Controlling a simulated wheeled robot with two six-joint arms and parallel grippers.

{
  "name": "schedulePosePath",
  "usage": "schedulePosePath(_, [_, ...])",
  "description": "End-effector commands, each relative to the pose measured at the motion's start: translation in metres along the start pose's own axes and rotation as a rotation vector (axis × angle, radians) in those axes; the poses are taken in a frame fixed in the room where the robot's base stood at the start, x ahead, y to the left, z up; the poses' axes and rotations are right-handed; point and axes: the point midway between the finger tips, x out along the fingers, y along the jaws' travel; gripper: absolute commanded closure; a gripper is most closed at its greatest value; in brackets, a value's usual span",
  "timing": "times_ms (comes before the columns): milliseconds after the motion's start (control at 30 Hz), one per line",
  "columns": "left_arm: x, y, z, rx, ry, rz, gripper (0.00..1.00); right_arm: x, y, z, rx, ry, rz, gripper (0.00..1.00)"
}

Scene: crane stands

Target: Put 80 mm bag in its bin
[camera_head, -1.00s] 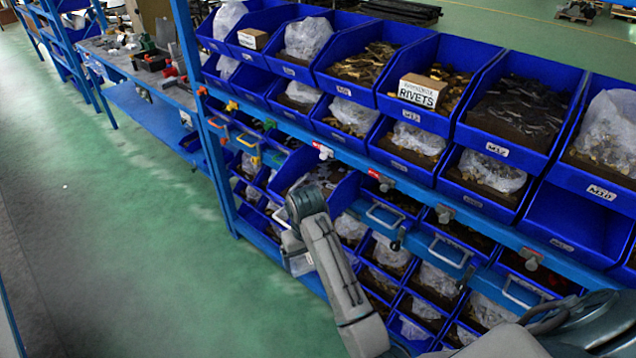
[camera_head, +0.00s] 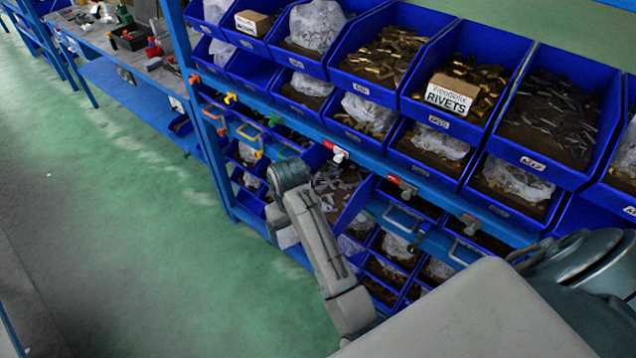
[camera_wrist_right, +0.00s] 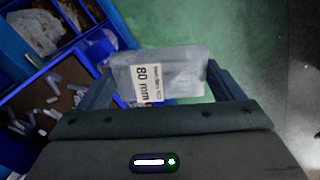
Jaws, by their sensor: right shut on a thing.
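A clear plastic bag (camera_wrist_right: 185,75) with a white label reading "80 mm" sits between the fingers of my right gripper (camera_wrist_right: 160,88) in the right wrist view. The gripper is shut on it. In the head view my right gripper (camera_head: 284,232) hangs low in front of the blue rack, beside a pulled-out blue bin with loose pale parts (camera_head: 338,186); a pale patch there may be the bag. That bin also shows at the left of the right wrist view (camera_wrist_right: 48,102), apart from the bag. No bin label reading 80 mm can be made out. My left gripper is not visible.
The rack holds rows of blue bins with metal parts and clear bags. A box marked rivets (camera_head: 452,94) sits in an upper bin. A workbench (camera_head: 130,55) with tools stands at the far left. The green floor (camera_head: 120,220) at left is clear.

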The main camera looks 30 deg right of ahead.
Motion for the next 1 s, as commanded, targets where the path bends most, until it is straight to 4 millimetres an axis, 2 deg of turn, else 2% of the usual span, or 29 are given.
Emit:
schedulePosePath(167, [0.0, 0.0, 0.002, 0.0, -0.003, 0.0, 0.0, -0.001, 0.022, -0.009, 0.001, 0.001, 0.006, 0.41])
schedulePosePath(467, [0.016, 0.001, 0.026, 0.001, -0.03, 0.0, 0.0, 0.003, 0.097, -0.04, 0.003, 0.002, 0.007, 0.41])
schedulePosePath(633, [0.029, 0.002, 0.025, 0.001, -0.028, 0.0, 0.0, 0.002, 0.135, -0.056, 0.003, 0.002, 0.005, 0.41])
schedulePosePath(700, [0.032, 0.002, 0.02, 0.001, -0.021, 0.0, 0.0, 0.002, 0.146, -0.06, 0.003, 0.001, 0.003, 0.41])
schedulePosePath(767, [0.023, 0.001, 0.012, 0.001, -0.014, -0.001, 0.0, -0.004, 0.153, -0.063, 0.002, -0.001, 0.003, 0.41])
schedulePosePath(867, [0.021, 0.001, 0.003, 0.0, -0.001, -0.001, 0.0, -0.003, 0.158, -0.065, 0.0, 0.0, 0.0, 0.41])
schedulePosePath(967, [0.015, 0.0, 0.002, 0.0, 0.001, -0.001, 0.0, -0.004, 0.17, -0.069, 0.002, -0.001, 0.003, 0.41])
schedulePosePath(1000, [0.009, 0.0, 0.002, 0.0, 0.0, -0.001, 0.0, 0.003, 0.167, -0.068, 0.001, -0.004, -0.001, 0.41])
